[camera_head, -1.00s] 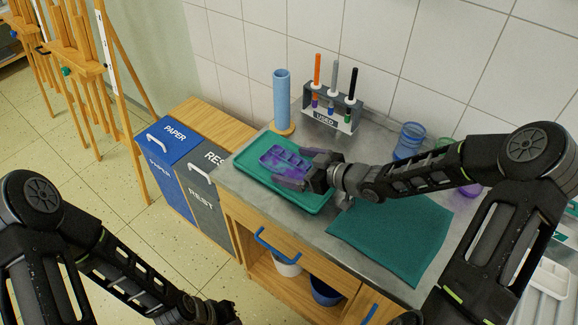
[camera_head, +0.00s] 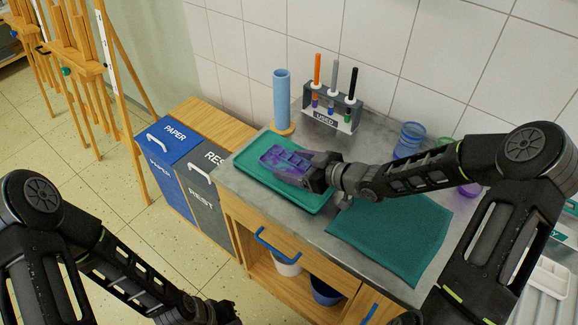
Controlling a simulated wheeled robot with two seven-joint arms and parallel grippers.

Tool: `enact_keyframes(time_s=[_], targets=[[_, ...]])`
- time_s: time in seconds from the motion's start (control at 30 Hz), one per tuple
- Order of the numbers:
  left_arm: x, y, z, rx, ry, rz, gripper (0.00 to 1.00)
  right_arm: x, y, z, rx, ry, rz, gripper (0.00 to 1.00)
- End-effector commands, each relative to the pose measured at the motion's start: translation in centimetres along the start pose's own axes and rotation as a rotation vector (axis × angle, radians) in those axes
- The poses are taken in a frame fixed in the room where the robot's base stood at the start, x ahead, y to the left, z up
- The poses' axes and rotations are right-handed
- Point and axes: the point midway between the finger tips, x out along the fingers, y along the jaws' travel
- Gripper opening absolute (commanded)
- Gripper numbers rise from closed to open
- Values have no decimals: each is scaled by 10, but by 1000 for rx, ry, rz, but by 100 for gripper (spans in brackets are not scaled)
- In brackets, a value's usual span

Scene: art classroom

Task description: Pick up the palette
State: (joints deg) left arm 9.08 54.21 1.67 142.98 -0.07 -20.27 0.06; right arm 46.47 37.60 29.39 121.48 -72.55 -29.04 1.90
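The purple palette (camera_head: 283,157), with several wells, is at the teal tray (camera_head: 252,174) on the grey counter. My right gripper (camera_head: 296,168) reaches in from the right, and its fingers close on the right end of the palette. The fingers partly hide that end. I cannot tell whether the palette still touches the tray. My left gripper (camera_head: 222,312) is low at the bottom edge, away from the counter, and its fingers are too dark and cut off to read.
A blue cylinder (camera_head: 281,98) on a wooden base and a "USED" rack (camera_head: 331,118) with brushes stand behind the tray. A teal cloth (camera_head: 390,238) lies to the right. Clear jars (camera_head: 408,140) stand at the back.

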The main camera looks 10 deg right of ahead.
Motion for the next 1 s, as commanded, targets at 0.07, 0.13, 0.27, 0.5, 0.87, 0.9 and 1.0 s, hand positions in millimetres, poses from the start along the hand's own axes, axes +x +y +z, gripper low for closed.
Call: enact_keyframes(time_s=[0.07,0.13,0.27,0.5,0.87,0.9,1.0], targets=[[0,0,0,0,0,0,0,0,0,0,0,0,0,66],[0,0,0,0,0,0,0,0,0,0,0,0,0,60],[0,0,0,0,0,0,0,0,0,0,0,0,0,49],[0,0,0,0,0,0,0,0,0,0,0,0,0,33],[-1,0,0,0,0,0,0,-5,0,-13,-4,1,1,33],[-2,0,0,0,0,0,0,-7,0,-18,-6,1,1,33],[-4,1,0,-1,-1,-1,0,-14,1,-35,-6,1,2,33]])
